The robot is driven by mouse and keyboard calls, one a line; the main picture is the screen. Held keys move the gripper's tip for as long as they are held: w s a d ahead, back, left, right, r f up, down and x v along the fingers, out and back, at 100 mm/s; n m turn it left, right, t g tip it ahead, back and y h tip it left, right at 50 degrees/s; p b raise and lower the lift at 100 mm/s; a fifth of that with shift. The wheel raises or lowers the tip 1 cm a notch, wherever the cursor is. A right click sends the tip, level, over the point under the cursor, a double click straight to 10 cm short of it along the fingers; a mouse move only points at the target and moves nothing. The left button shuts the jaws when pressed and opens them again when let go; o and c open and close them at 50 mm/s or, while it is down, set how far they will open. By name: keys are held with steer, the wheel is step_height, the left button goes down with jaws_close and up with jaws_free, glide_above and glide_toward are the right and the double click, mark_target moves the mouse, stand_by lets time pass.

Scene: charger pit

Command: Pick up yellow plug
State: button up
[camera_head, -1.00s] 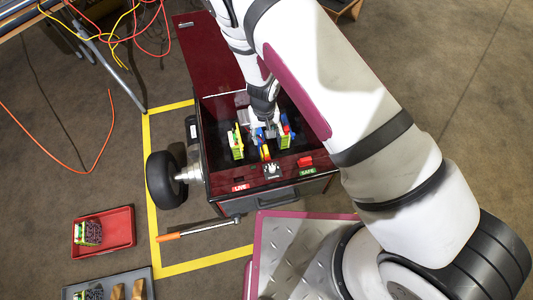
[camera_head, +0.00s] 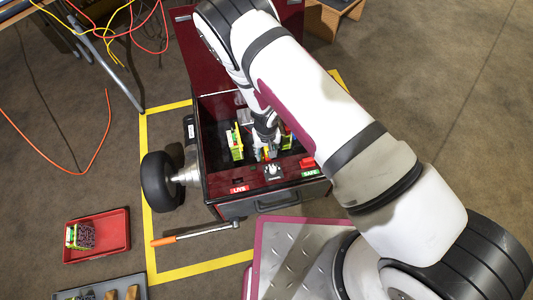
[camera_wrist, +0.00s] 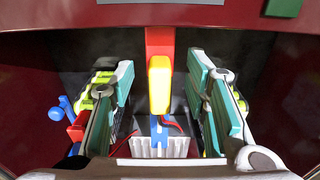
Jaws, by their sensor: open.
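The yellow plug (camera_wrist: 159,88) lies between the two fingers of my gripper (camera_wrist: 161,76) in the wrist view, with a red part (camera_wrist: 160,42) at its upper end and a blue part (camera_wrist: 159,132) below it. My gripper is open, with a visible gap on both sides of the plug. In the head view my gripper (camera_head: 266,142) reaches down into the dark red charger box (camera_head: 222,190), and my arm and gripper largely hide the plug.
Green-yellow blocks (camera_head: 236,146) stand close to my gripper inside the box. The front rim carries a red LIVE label (camera_head: 240,189) and a green SAFE label (camera_head: 310,173). A red tray (camera_head: 98,252) and an orange-handled bar (camera_head: 195,234) lie on the floor.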

mark_target(266, 149)
steer(key=shift+f, duration=0.1)
jaws_close()
step_height(266, 149, up, 10)
steer(key=p, duration=0.3)
stand_by(0.4)
steer(key=shift+f, duration=0.1)
steer(key=shift+f+b, duration=1.65)
steer(key=shift+f, duration=0.4)
